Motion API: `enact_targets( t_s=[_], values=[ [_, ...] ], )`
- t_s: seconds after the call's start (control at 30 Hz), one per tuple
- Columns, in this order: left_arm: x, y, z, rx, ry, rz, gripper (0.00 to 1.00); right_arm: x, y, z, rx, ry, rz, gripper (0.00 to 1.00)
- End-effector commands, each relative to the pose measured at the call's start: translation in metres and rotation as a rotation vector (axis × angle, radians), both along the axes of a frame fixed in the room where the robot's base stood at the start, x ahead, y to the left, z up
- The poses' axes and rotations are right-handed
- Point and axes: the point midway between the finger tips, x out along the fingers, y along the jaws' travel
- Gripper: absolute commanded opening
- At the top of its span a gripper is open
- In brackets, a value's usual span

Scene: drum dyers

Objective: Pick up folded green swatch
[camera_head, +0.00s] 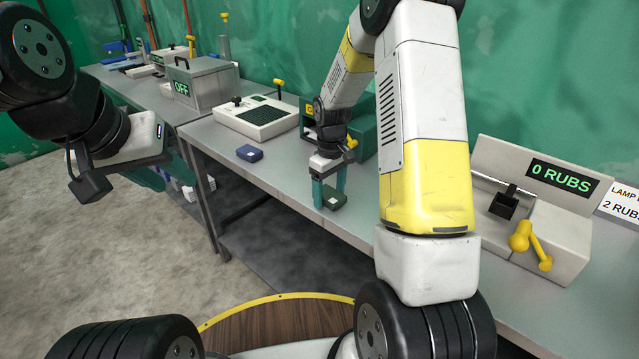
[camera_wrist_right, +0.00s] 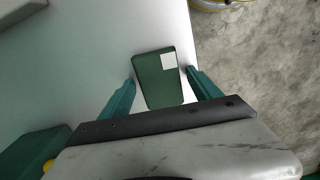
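The folded green swatch (camera_head: 334,200) is a dark green flat block on the table's front part, below my right gripper (camera_head: 329,192). In the right wrist view the swatch (camera_wrist_right: 156,88) has a white square at one corner. The teal fingers of my right gripper (camera_wrist_right: 160,78) are apart, one on each side of the swatch, with narrow gaps; they do not appear closed on it.
A blue folded block (camera_head: 249,153) lies to the left on the grey table (camera_head: 210,133). Behind are a white device (camera_head: 257,117), a grey box marked OFF (camera_head: 200,84) and a green box (camera_head: 364,130). A rub counter with a yellow crank (camera_head: 530,243) stands at right.

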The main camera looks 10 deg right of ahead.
Motion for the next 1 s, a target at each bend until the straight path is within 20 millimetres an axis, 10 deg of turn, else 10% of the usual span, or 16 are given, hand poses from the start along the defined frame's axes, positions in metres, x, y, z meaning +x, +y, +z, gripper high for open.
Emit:
enact_targets(
  t_s=[0.3,1.0],
  values=[
    [0.0,0.0,0.0,0.0,0.0,0.0,0.36,0.0,0.0,0.0,0.0,0.0,0.0,0.13],
    [0.0,0.0,0.0,0.0,0.0,0.0,0.36,-0.018,-0.001,0.038,0.0,0.0,0.001,0.13]
  ],
)
